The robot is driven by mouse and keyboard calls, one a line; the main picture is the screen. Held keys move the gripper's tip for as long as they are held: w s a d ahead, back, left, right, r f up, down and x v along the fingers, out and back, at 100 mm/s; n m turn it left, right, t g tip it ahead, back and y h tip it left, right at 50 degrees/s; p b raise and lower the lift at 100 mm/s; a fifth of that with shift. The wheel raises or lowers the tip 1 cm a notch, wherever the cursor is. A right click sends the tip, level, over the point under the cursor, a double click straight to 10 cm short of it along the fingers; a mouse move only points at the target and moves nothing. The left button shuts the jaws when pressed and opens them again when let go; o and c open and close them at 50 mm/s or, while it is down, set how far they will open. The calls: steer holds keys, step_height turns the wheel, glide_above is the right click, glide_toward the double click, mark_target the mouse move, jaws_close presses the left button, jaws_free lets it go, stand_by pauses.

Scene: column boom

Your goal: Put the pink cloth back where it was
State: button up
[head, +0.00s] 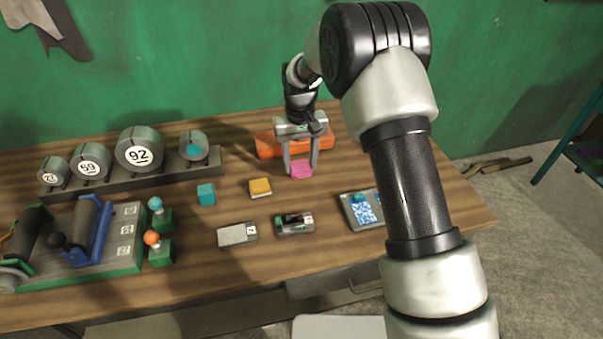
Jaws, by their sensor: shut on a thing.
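The pink cloth (302,170) is a small folded piece between the fingertips of my gripper (301,169). My gripper points down and is shut on the cloth, at the back right of the wooden table, in front of an orange block-like thing (267,145). I cannot tell whether the cloth touches the table top. A yellow folded cloth (260,187) and a teal one (206,194) lie on the table to the left of my gripper.
A rack with numbered grey cylinders (138,149) stands at the back left. Levers with coloured knobs (152,238) are at the front left. A grey plate (237,235), a small device (295,223) and a blue-patterned tray (362,210) lie along the front. The table's right end is mostly clear.

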mark_target(301, 165)
steer(key=shift+f, duration=2.25)
steer(key=shift+f, duration=0.2)
steer(key=o, duration=1)
steer(key=shift+r, duration=0.1)
